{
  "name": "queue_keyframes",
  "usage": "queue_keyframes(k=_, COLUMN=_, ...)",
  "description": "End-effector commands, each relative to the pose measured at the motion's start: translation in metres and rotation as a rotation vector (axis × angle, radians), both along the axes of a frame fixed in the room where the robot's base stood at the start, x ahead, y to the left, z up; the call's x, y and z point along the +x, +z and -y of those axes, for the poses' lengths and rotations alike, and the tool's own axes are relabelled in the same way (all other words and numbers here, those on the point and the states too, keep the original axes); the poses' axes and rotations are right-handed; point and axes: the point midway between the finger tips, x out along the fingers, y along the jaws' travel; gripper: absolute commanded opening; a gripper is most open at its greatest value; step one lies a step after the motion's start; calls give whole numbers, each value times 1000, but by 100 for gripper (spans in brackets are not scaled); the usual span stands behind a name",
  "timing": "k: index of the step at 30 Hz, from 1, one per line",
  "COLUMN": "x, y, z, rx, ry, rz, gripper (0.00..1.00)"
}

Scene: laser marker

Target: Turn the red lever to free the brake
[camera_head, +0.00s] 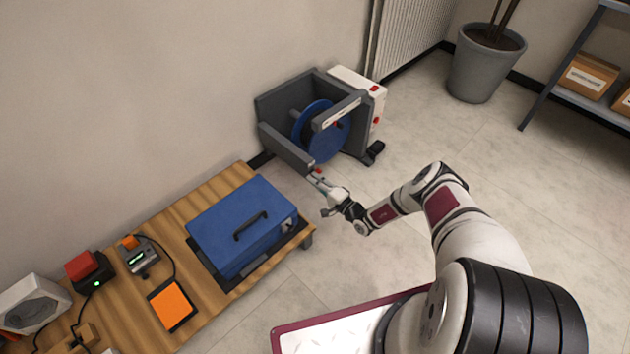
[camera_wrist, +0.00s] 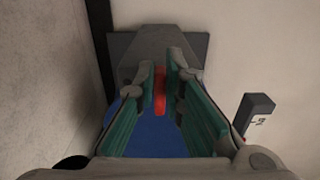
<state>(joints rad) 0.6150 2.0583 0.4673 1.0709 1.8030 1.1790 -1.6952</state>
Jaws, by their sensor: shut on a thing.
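The red lever (camera_wrist: 160,92) stands between the two fingertips of my gripper (camera_wrist: 160,85) in the wrist view. The fingers have green inner pads and are closed on the lever. In the head view, my gripper (camera_head: 319,179) reaches the front end of the dark grey frame, and only a small red bit of the lever (camera_head: 317,171) shows there. The grey frame (camera_head: 284,147) holds a blue wheel (camera_head: 325,143). In the wrist view a blue surface (camera_wrist: 155,135) lies behind the fingers.
A white box with red buttons (camera_head: 372,91) adjoins the frame, with a black pedal-like part (camera_head: 376,149) on the floor. A wooden table (camera_head: 205,184) with a blue case (camera_head: 236,225) stands to the left. The floor (camera_head: 450,135) to the right is clear. A plant pot (camera_head: 482,70) stands behind.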

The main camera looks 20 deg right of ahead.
Motion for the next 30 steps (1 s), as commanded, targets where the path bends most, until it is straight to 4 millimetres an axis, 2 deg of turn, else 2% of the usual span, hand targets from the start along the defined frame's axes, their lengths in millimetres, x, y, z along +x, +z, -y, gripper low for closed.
queue_keyframes(k=14, x=-1, y=-2, z=0, rx=-15, ry=1, rz=4, gripper=0)
queue_keyframes(k=15, x=-2, y=-2, z=0, rx=-15, ry=1, rz=4, gripper=12)
queue_keyframes(k=18, x=-1, y=-2, z=0, rx=-14, ry=0, rz=5, gripper=30)
queue_keyframes(k=30, x=-6, y=-1, z=4, rx=-13, ry=-1, rz=5, gripper=30)
